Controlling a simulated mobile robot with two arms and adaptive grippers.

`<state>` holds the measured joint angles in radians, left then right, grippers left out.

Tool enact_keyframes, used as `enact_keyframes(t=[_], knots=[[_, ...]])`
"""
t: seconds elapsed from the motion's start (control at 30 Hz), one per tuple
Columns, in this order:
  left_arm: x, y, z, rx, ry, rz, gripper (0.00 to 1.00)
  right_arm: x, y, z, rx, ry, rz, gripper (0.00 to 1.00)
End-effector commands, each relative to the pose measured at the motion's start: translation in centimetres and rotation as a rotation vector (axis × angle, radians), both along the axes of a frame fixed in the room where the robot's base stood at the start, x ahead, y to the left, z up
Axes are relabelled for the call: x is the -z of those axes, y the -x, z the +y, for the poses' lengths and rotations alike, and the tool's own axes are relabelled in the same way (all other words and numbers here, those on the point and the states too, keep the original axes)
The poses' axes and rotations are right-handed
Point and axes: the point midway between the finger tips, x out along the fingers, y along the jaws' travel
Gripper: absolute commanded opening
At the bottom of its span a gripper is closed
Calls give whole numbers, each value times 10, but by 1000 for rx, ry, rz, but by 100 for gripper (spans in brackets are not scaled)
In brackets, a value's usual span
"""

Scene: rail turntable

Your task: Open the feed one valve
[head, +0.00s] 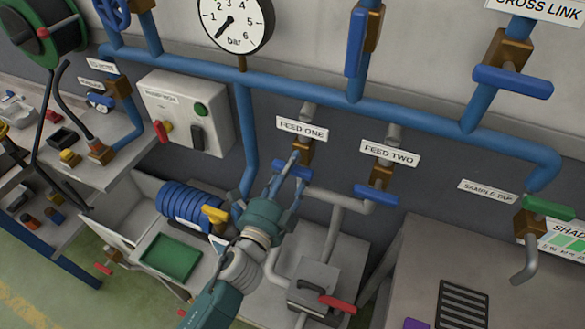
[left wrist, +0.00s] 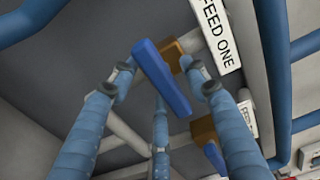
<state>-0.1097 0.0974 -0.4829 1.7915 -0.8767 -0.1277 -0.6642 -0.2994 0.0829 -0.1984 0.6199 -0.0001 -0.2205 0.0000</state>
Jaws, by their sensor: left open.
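The feed one valve has a blue lever handle (head: 283,166) on a brass body (head: 304,152), below the white FEED ONE label (head: 302,130). In the head view the lever lies crosswise to its short vertical pipe. My left gripper (head: 290,178) is at this lever with its fingers spread. In the left wrist view the lever (left wrist: 162,78) shows between the open fingertips (left wrist: 158,78), with gaps on both sides. I cannot tell whether any finger touches it. The gripper hides part of the lever in the head view. My right gripper is not in view.
The feed two valve lever (head: 376,194) is close on the right. A blue pipe (head: 330,104) runs above and a grey pipe (head: 338,204) below. A blue coil (head: 190,203) and a green tray (head: 171,258) are at lower left; a red-handled valve (head: 338,304) is below.

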Motion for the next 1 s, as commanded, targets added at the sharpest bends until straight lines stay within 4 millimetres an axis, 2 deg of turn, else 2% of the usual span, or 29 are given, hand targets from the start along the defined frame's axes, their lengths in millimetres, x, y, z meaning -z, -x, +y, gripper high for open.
enact_keyframes(t=[0.17, 0.4, 0.77, 1.0], knots=[[0, 0, 0, 0, 1, 0, 46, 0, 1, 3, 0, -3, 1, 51], [0, 0, 0, 0, 1, 0, 0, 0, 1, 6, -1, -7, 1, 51], [0, 0, 0, 0, 43, 18, 0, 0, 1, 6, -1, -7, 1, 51], [0, 1, -1, 0, 174, 72, 0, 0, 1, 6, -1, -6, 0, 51]])
